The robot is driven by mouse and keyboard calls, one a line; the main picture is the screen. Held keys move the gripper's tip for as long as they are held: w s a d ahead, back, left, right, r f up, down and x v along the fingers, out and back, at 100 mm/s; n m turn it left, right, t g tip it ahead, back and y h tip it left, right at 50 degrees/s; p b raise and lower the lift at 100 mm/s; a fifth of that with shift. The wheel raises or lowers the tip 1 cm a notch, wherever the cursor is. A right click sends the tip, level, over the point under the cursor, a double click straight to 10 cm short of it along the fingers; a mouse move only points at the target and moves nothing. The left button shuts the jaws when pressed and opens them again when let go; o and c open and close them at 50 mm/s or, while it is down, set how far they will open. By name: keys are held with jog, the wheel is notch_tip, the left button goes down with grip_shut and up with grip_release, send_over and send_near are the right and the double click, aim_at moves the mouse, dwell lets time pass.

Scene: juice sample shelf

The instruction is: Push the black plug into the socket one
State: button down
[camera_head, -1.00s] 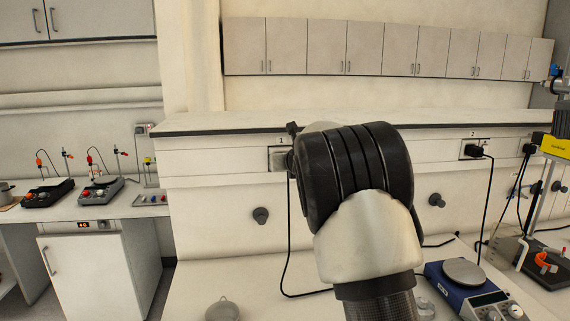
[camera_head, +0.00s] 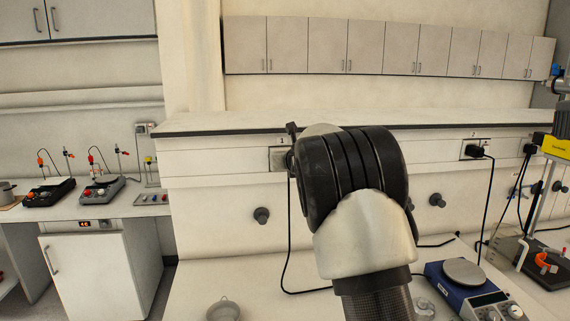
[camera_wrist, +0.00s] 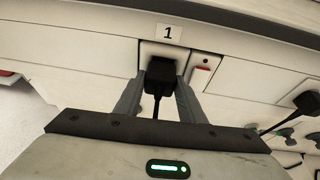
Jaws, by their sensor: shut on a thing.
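The black plug (camera_wrist: 161,72) is between the two grey fingers of my gripper (camera_wrist: 160,88) in the wrist view, with its cord hanging down. Its front end is at socket one (camera_wrist: 178,50), a pale plate below the label "1". The plug covers the socket opening, and I cannot tell how deep it sits. In the head view, socket one (camera_head: 277,158) shows at the left of my arm. My arm's black wrist hides most of the plug and the fingers there. The cord (camera_head: 289,225) runs down to the bench.
A red switch (camera_wrist: 207,68) sits right of the socket. Another black plug (camera_head: 474,151) is in socket two at the right. Grey knobs (camera_head: 261,215) stick out of the panel below. A blue-based device (camera_head: 466,285) and a small strainer (camera_head: 223,309) are on the bench.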

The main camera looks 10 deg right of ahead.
jog(key=shift+w, duration=0.15)
jog(key=c, duration=1.1)
grip_release()
